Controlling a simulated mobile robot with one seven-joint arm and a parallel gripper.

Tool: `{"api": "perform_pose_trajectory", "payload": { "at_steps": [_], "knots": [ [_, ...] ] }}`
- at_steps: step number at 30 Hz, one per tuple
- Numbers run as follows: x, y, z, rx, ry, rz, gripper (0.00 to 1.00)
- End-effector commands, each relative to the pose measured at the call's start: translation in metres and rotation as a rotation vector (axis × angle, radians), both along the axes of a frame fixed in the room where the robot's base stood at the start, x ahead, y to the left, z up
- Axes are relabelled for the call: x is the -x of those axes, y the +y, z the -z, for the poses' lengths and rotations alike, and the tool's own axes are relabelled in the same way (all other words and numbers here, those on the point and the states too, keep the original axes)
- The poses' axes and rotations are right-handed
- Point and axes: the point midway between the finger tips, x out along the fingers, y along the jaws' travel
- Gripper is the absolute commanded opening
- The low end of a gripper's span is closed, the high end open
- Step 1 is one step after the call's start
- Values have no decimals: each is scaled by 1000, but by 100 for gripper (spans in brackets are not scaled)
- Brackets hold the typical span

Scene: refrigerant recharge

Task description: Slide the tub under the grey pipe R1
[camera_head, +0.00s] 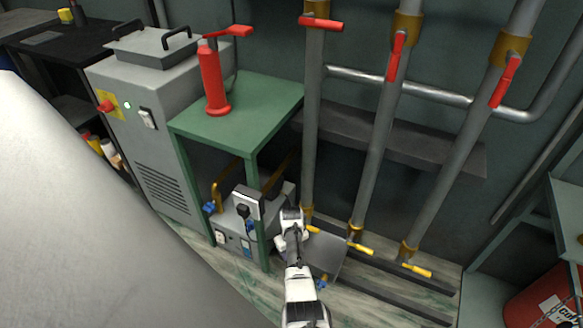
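Several upright grey pipes stand along the back wall, with red valve handles high up and yellow handles near the floor. The leftmost pipe (313,120) comes down just behind my gripper; I see no R1 label on any pipe. A grey, flat-sided thing (328,258), possibly the tub, sits on the floor by the foot of the leftmost pipe, partly hidden by my arm. My gripper (290,215) is low, to the left of this pipe and beside the grey thing. Its fingers are too small and hidden to read, and I cannot tell if it touches anything.
A green table (250,105) bears a red pump-like tool (212,85). A machine with a socket box (247,203) stands under it. A grey cabinet (150,130) is to the left. Dark rails (390,300) run along the floor. A red container (540,300) is at lower right.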

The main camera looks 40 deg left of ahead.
Motion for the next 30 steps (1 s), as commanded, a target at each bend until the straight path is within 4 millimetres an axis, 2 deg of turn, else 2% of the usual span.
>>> {"api": "perform_pose_trajectory", "payload": {
  "at_steps": [1, 15, 20, 29, 30],
  "knots": [
    [0, 0, 15, 0, 0, 0, 41],
    [0, 0, 77, 0, -1, 0, 41],
    [-1, 0, 86, 0, -1, 0, 41],
    [0, 0, 85, -1, -1, 0, 41],
    [0, 0, 85, 0, -1, 0, 36]
  ]
}}
